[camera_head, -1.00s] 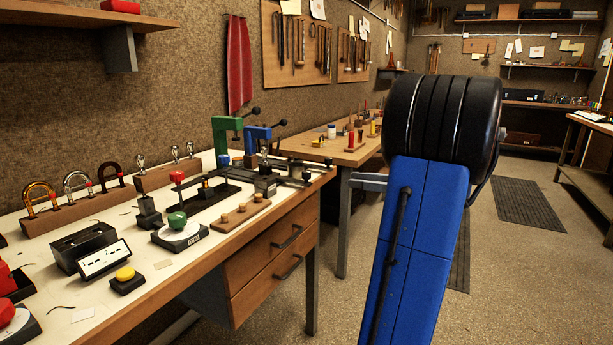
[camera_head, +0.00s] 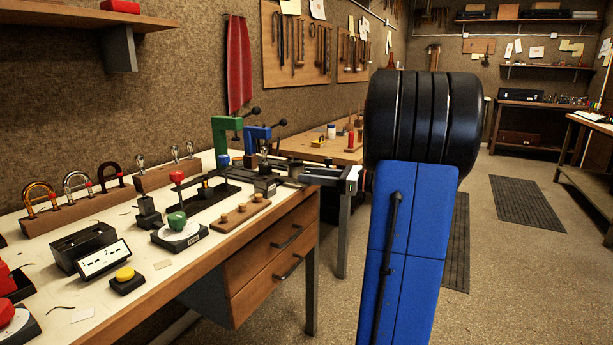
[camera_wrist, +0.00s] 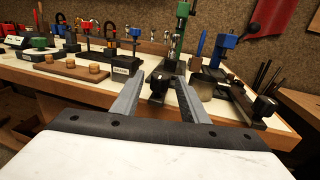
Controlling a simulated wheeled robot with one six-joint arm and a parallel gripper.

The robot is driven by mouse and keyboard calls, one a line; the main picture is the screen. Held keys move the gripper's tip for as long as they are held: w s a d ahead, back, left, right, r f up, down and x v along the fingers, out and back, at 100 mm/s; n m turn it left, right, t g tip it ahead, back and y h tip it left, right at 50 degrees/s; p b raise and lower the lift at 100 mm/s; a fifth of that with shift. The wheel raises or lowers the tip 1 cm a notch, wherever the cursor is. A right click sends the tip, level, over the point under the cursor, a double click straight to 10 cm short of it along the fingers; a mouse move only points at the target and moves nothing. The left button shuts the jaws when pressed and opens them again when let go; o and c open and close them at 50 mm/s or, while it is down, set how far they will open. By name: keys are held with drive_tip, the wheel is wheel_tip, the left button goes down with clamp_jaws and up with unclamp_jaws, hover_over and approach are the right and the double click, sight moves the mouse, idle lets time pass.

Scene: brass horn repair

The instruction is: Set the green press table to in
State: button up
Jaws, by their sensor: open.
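The green press (camera_head: 226,126) stands near the right end of the white-topped bench. It also shows in the wrist view as a green column (camera_wrist: 181,36). A dark block with a black knob (camera_wrist: 157,82) is in front of this column and appears to belong to its sliding table. My gripper (camera_wrist: 159,87) is open, with one finger on each side of the knob. I cannot tell whether the fingers touch it. In the head view my gripper (camera_head: 297,170) reaches the bench's right end and partly hides the press tables.
The blue press (camera_head: 257,133) stands just right of the green one, and its rail with a black knob (camera_wrist: 264,106) lies right of my gripper.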

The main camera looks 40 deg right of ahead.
sight(269, 167)
drive_tip(key=shift+x, duration=0.8)
clamp_jaws()
drive_tip(key=shift+w, duration=0.15)
drive_tip(key=x, duration=0.3)
drive_tip(key=d+x, duration=0.1)
drive_tip(key=x, duration=0.3)
drive_tip(key=w+x, duration=0.1)
drive_tip(key=x, duration=0.3)
drive_tip(key=shift+w+d, duration=0.1)
drive_tip(key=shift+d, duration=0.3)
drive_tip(key=shift+w+a+r, duration=0.15)
drive_tip(key=shift+w, duration=0.2)
